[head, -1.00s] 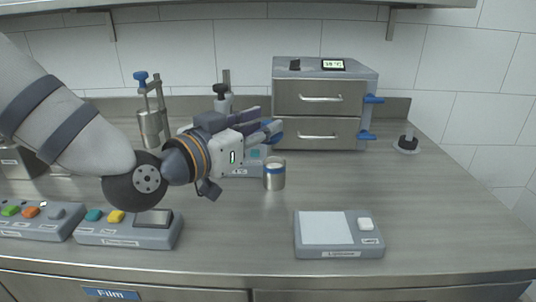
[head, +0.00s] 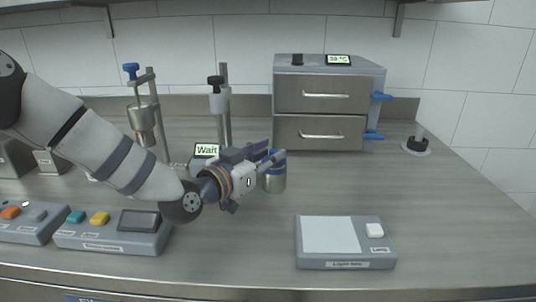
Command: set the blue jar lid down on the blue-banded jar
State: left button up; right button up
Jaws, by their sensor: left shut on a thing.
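The blue-banded jar (head: 276,183) is a small metal-coloured cylinder standing upright on the steel counter, in the middle of the head view. My left gripper (head: 268,160) reaches in from the left at the jar's top and is shut on the blue jar lid (head: 279,154). The fingers hide much of the lid and part of the jar's upper side. The lid is at the height of the jar's mouth; I cannot tell whether it touches the rim. My right gripper is not in view.
A two-drawer steel cabinet (head: 320,133) with blue levers stands behind the jar. A flat light box (head: 330,240) lies front right. Two clamp stands (head: 143,115) with cups and a "Wait" display (head: 206,150) are behind my left arm. Button panels (head: 115,235) lie front left.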

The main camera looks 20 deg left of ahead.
pick_arm(q)
jog(key=shift+f, duration=0.3)
jog(key=o, duration=0.8)
jog(key=shift+r, duration=0.25)
jog(key=p+v, duration=0.2)
jog(key=v, duration=1)
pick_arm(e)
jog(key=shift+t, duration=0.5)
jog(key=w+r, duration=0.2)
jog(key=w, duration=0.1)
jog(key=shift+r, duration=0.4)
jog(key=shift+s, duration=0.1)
